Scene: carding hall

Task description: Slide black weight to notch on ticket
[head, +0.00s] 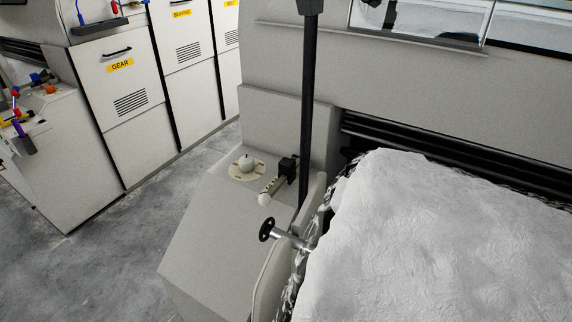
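A small black block (287,167), which looks like the black weight, sits at the far upper end of a short pale bar (273,186) with dark marks. The bar lies on the slanted grey top of a machine housing. A white ball (264,199) is at the bar's near end. Individual notches are too small to make out. I cannot pick out a ticket or any writing on one. Neither of my grippers is in view.
Left of the bar is a round cream plate (235,172) with a white knob. A black handwheel (266,230) stands in front. A black post (308,110) rises close behind. White fibre (440,240) fills the right. Grey cabinets (118,80) stand left, beyond open floor (110,255).

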